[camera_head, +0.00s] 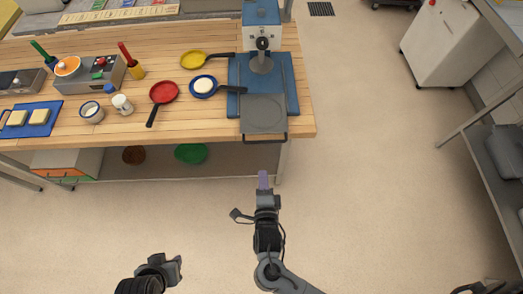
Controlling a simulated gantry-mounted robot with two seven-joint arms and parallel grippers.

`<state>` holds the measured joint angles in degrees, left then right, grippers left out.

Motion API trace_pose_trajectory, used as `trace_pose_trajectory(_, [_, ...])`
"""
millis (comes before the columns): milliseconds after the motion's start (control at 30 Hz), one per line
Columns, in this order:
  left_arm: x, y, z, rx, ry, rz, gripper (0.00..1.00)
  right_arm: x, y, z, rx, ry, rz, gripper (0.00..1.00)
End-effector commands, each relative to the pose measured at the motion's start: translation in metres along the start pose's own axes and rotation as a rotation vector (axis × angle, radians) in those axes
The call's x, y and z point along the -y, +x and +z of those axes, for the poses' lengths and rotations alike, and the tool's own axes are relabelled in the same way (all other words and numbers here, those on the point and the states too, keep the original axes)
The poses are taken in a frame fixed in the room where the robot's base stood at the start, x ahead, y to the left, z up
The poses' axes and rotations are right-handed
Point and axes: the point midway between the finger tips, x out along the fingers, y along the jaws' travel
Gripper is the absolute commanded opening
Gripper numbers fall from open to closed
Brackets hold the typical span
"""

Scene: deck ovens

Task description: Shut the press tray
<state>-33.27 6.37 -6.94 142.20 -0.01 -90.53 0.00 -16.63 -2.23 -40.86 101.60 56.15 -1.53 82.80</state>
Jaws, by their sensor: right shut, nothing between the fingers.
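The press (262,35) stands at the right end of the wooden table, with a blue base (291,98) and a grey plunger. Its grey press tray (263,115) is slid out toward me, and its dark front handle (264,140) reaches the table's front edge. My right gripper (263,180) is shut and empty, in front of the table and below the handle in the picture, apart from it. My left gripper (170,266) is low in the picture, far from the press; its finger opening is unclear.
A blue pan (204,86) with a white round in it lies left of the press, its handle pointing at the blue base. Red (163,93) and yellow (194,60) pans lie nearby. The floor (370,190) right of the table is clear.

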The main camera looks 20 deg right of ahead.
Motion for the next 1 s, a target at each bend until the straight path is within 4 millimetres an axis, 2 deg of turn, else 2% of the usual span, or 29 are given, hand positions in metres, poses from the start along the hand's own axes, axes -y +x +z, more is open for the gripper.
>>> trace_pose_trajectory(300, [0.003,-0.002,0.0,0.002,0.009,-0.008,0.33,0.001,0.061,0.0,-0.001,-0.004,-0.002,0.0])
trace_pose_trajectory(500, [0.004,-0.003,0.0,0.003,0.013,-0.012,0.33,0.001,0.091,-0.001,0.0,-0.003,-0.002,0.0])
trace_pose_trajectory(733, [0.004,-0.004,0.0,0.003,0.011,-0.011,0.33,0.0,0.109,0.0,0.001,-0.002,0.001,0.0])
trace_pose_trajectory(1000, [0.002,-0.004,-0.001,0.002,0.003,-0.004,0.33,-0.001,0.113,-0.001,0.001,-0.001,0.002,0.0])
